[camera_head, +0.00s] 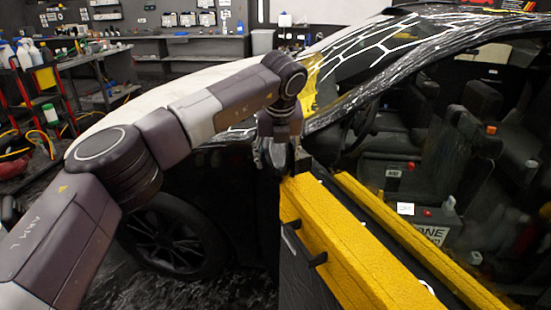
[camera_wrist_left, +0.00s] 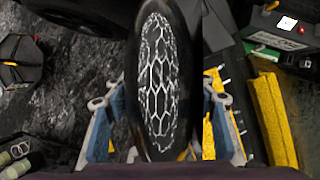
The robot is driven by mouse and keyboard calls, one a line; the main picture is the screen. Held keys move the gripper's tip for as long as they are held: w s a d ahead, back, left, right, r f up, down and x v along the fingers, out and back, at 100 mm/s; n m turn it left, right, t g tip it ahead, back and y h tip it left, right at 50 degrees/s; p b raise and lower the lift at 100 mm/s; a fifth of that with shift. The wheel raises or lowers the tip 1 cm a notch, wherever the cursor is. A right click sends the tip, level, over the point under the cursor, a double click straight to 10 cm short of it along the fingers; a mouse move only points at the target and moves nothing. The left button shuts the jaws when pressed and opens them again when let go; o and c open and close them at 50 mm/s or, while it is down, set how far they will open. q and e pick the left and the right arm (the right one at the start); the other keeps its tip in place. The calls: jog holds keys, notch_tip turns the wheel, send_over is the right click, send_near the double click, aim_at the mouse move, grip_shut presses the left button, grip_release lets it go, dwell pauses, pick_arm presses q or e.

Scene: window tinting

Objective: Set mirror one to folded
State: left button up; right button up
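The side mirror (camera_wrist_left: 158,80) fills the middle of the left wrist view as a dark upright oval, its face showing a white hexagon pattern. My left gripper (camera_wrist_left: 157,112) is open, with one blue-and-grey finger on each side of the mirror. Gaps show between the fingers and the mirror, so it does not look clamped. In the head view my left gripper (camera_head: 280,150) is at the front corner of the car door and mostly hides the mirror there. I cannot tell from these views whether the mirror is folded. My right gripper is not in view.
The dark car has yellow padding (camera_head: 335,245) along the door top and an open window with seats inside. A front wheel (camera_head: 175,240) is below my left arm. Dark floor lies beside the car.

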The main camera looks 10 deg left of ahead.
pick_arm(q)
jog(key=o, duration=0.4)
jog(key=shift+d, duration=0.1)
notch_tip(320, 180, up, 11)
send_over(276, 155)
jog(key=w, duration=0.3)
jog(key=shift+d+r, duration=0.1)
jog(key=shift+d, duration=0.05)
